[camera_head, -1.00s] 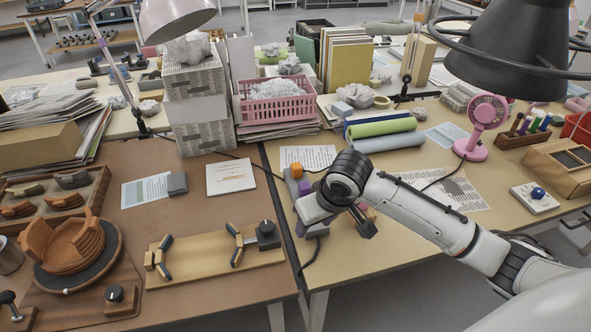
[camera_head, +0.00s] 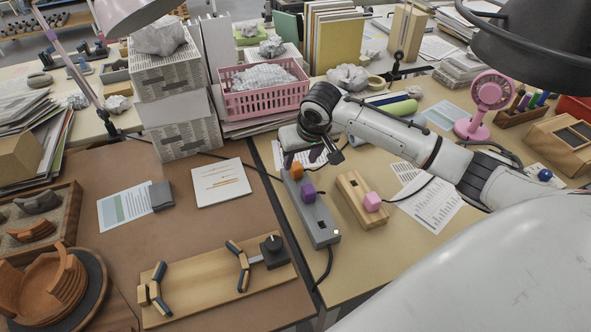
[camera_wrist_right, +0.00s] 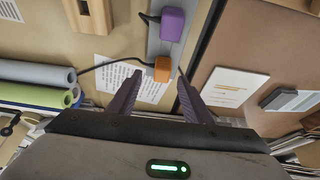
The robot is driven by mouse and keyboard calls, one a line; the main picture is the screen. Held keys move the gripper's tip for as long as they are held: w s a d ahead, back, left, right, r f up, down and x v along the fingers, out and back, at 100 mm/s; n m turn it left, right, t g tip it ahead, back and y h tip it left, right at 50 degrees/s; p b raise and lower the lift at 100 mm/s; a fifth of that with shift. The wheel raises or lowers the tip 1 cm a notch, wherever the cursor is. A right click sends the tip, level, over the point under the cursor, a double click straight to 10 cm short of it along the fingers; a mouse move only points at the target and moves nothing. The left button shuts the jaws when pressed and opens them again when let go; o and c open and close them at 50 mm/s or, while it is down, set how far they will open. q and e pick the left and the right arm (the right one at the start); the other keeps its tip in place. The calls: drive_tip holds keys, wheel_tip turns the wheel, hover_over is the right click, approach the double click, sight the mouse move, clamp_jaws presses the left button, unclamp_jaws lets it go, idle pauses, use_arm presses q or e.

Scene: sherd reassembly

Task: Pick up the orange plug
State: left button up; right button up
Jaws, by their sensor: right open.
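The orange plug (camera_head: 297,170) sits at the far end of a grey power strip (camera_head: 318,222) on the right-hand table. A purple plug (camera_head: 308,192) sits beside it on the strip. My right gripper (camera_head: 329,156) is open and empty, just beyond and to the right of the orange plug. In the right wrist view, the orange plug (camera_wrist_right: 162,69) shows ahead of and between the spread fingers (camera_wrist_right: 157,88), with the purple plug (camera_wrist_right: 172,24) farther off. I see no contact with either plug. My left gripper is not in view.
A wooden block (camera_head: 351,197) with a pink plug (camera_head: 372,202) stands right of the strip. A pink basket (camera_head: 263,98) and rolls (camera_head: 398,108) lie behind. A black cord runs from the strip's near end.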

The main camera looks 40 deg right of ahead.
sight(296, 166)
drive_tip(key=x, duration=0.5)
drive_tip(key=shift+w+a, duration=0.15)
drive_tip(key=shift+w, duration=0.05)
drive_tip(key=c, duration=1.1)
